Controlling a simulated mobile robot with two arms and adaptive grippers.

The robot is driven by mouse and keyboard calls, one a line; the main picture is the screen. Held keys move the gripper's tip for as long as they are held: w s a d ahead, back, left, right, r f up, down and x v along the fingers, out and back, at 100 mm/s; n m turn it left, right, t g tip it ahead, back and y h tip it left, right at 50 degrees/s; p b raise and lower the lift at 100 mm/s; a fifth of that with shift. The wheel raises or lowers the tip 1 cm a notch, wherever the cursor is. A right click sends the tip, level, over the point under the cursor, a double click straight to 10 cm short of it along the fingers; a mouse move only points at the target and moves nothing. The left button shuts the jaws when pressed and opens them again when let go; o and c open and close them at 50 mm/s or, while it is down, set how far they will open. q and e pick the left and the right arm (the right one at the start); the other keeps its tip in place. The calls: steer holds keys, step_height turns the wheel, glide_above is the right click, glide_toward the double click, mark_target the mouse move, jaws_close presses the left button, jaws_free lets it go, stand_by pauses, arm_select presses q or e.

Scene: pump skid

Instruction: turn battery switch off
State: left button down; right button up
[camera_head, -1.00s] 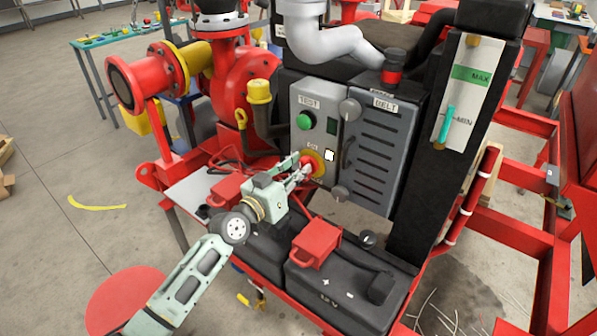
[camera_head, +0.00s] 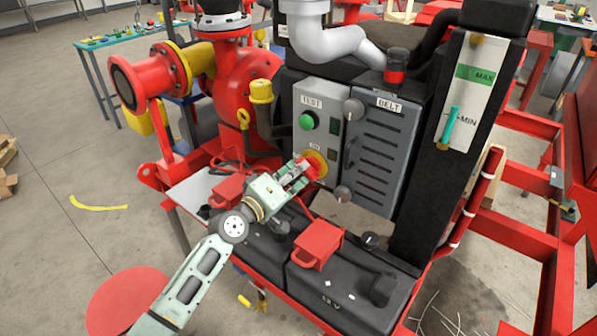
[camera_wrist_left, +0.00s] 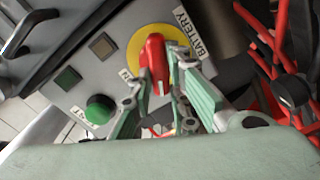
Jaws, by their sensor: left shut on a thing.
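The battery switch is a red handle (camera_wrist_left: 153,62) on a round yellow plate (camera_wrist_left: 134,46), with a "BATTERY" label beside it in the left wrist view. In the head view the yellow plate (camera_head: 319,159) is low on the grey control panel, partly hidden by my gripper. My left gripper (camera_head: 304,172) reaches it from the lower left. In the left wrist view its fingers (camera_wrist_left: 161,82) are on both sides of the red handle and shut on it. The handle's lower part is partly hidden by the fingers. My right gripper is not in view.
A green button (camera_head: 307,121) sits above the switch under a "TEST" label. Black batteries (camera_head: 345,290) with red terminal covers (camera_head: 316,246) lie below my arm.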

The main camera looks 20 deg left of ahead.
arm_select(q)
steer(key=n, duration=0.5)
steer(key=shift+a+f+n, duration=0.1)
steer(key=shift+f+n, duration=0.2)
stand_by(0.4)
steer(key=c, duration=1.7)
jaws_free()
steer(key=shift+o, duration=0.2)
steer(key=v, duration=1.2)
